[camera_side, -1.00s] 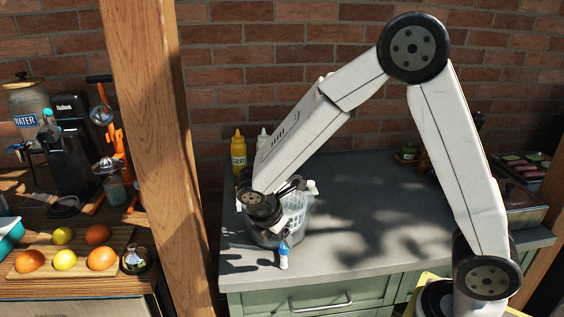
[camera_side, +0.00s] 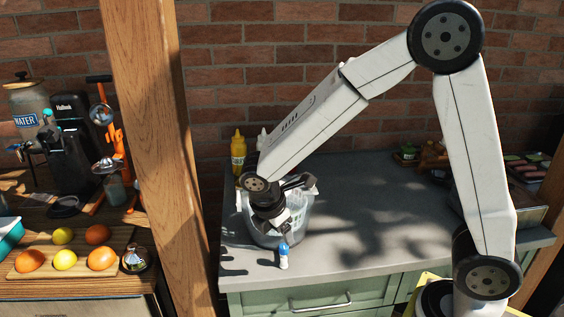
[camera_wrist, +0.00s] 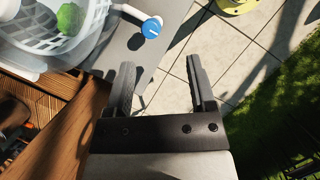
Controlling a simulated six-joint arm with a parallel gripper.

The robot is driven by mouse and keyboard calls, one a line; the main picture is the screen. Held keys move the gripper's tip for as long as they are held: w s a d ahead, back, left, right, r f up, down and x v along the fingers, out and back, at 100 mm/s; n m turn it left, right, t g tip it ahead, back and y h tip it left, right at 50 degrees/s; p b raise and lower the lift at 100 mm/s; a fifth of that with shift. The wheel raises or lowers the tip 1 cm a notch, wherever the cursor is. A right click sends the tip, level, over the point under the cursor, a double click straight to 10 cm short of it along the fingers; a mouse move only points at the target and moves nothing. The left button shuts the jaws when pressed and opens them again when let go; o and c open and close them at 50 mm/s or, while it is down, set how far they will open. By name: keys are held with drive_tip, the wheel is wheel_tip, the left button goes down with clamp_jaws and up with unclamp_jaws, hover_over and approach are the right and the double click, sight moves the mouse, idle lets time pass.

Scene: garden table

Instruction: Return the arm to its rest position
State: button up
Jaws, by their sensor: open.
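My gripper (camera_wrist: 160,82) is open and empty in the wrist view, its two dark fingers spread over the tiled ground past the counter's edge. In the side view my gripper (camera_side: 284,222) hangs in front of the basket, its fingertips hard to make out. My arm is bent, with its elbow high at the upper right. The pale basket (camera_side: 303,215) stands on the grey counter (camera_side: 400,225); in the wrist view it holds a green item (camera_wrist: 69,19). A small bottle with a blue cap (camera_side: 284,256) stands by the counter's front edge; its cap (camera_wrist: 151,28) shows near the gripper.
A yellow bottle (camera_side: 238,150) and a white bottle (camera_side: 262,139) stand behind the basket. A wooden post (camera_side: 160,150) rises left of the counter. Trays (camera_side: 525,170) and jars lie at the back right. The middle of the counter is clear.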

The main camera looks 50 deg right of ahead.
drive_tip(key=s+d+f+m+t+y, duration=0.1)
drive_tip(key=s+d+m+t+y, duration=0.1)
drive_tip(key=s+m, duration=0.6)
drive_tip(key=m+y, duration=0.1)
drive_tip(key=m, duration=0.6)
drive_tip(key=shift+f+m+t+y, duration=0.15)
drive_tip(key=shift+m+t+y, duration=0.15)
drive_tip(key=shift+t+y, duration=0.1)
drive_tip(key=shift+d, duration=0.1)
